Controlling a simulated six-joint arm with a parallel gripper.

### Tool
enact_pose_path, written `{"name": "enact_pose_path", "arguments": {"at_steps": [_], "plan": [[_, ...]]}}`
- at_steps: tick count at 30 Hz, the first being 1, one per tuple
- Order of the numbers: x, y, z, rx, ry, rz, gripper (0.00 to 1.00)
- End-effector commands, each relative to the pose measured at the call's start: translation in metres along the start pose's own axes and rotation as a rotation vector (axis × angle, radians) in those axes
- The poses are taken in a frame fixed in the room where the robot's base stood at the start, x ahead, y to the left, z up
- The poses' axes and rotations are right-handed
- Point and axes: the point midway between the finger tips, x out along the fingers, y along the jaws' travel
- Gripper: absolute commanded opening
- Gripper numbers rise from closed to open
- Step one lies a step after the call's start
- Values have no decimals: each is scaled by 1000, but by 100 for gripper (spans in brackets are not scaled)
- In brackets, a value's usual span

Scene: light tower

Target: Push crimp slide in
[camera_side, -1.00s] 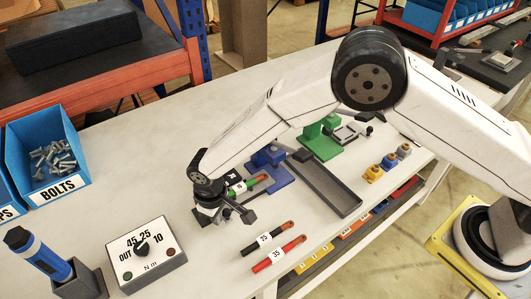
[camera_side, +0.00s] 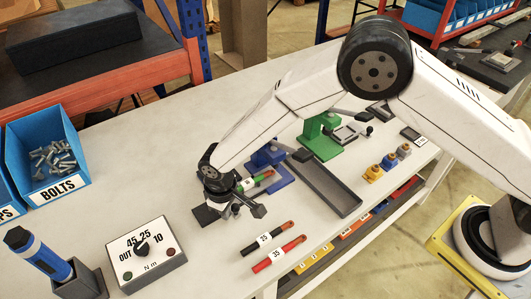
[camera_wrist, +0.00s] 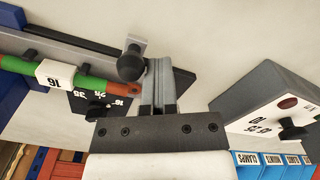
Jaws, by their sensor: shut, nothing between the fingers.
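The crimp slide appears to be the grey bar with a black ball knob (camera_wrist: 131,64) in the wrist view. My gripper (camera_wrist: 160,65) is shut and empty, with its fingers just right of the knob there; I cannot tell whether they touch. In the side view my gripper (camera_side: 230,212) is low over the bench in front of the blue crimp fixture (camera_side: 268,158) and hides most of the slide. A green cable with a red end and a tag 16 (camera_wrist: 55,74) lies along the fixture; it also shows in the side view (camera_side: 262,178).
A dark box with a dial (camera_wrist: 97,108) sits close to the fingers. A torque box (camera_side: 145,252) and a blue tool in a holder (camera_side: 45,258) stand left. Two loose cables (camera_side: 280,254) lie in front. A grey tray (camera_side: 325,188) lies right.

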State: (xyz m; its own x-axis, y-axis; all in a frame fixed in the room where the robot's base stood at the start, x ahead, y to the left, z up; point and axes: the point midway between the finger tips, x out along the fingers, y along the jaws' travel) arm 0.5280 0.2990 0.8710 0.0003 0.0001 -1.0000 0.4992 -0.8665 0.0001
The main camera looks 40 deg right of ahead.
Motion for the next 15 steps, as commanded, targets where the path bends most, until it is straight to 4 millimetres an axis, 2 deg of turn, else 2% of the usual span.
{"name": "enact_pose_path", "arguments": {"at_steps": [15], "plan": [[0, 12, 7, 0, 0, 0, 0]]}}
